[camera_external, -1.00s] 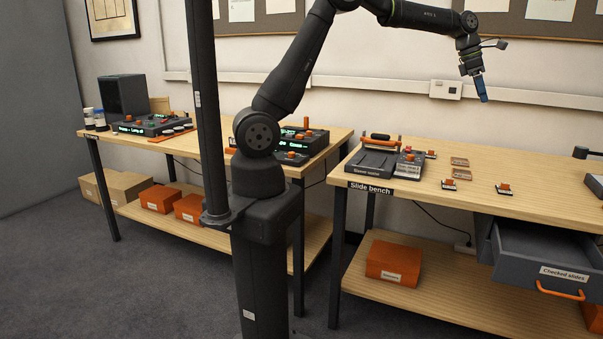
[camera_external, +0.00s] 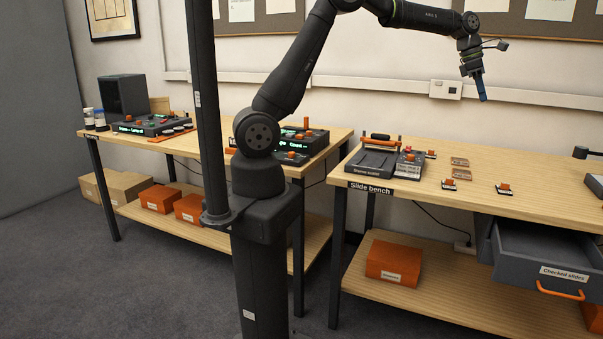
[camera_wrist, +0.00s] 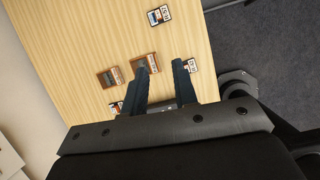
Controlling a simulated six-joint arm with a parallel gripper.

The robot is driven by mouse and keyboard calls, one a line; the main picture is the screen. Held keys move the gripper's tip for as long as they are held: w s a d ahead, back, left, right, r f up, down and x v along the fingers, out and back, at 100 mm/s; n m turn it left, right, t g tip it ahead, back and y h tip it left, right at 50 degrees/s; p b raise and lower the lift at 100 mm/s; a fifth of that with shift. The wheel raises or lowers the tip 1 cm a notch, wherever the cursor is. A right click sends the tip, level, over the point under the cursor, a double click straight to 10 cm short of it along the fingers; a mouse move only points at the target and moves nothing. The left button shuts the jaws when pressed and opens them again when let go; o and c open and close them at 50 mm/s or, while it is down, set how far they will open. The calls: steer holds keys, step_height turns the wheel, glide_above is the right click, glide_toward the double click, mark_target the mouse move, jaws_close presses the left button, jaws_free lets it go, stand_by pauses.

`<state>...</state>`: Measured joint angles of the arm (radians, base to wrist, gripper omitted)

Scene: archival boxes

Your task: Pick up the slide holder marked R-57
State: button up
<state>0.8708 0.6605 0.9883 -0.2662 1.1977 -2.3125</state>
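Small slide holders lie on the slide bench; I cannot read R-57 on any. Three are black and white with orange knobs: one at the bench front (camera_external: 449,184), one to its right (camera_external: 504,188) and one farther back (camera_external: 430,154). In the wrist view these appear as a right one (camera_wrist: 191,65), a top one (camera_wrist: 159,15) and a partly hidden lower-left one (camera_wrist: 116,107). Two flat brown frames (camera_wrist: 111,77) lie nearby, one partly behind a finger. My gripper (camera_external: 482,98) is high above the bench. In the wrist view its fingers (camera_wrist: 160,68) are apart and empty.
A dark sleeve-sealer device (camera_external: 370,163) with an orange-handled bar stands at the bench's left end, beside a grey unit (camera_external: 408,165). An open drawer labelled Checked slides (camera_external: 540,262) juts out at the front right. Bare wood lies around the holders.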

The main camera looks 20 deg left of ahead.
steer(key=m, duration=0.2)
steer(key=m+t+y, duration=0.2)
steer(key=m+y, duration=0.2)
steer(key=m, duration=2.8)
glide_above(505, 187)
steer(key=s+a, duration=0.2)
step_height(505, 187, down, 11)
steer(key=f, duration=0.5)
steer(key=w+d+f, duration=0.1)
steer(key=f, duration=0.5)
steer(key=w+d+f, duration=0.1)
steer(key=f, duration=0.5)
steer(key=shift+w, duration=0.2)
steer(key=shift+r, duration=0.1)
jaws_close()
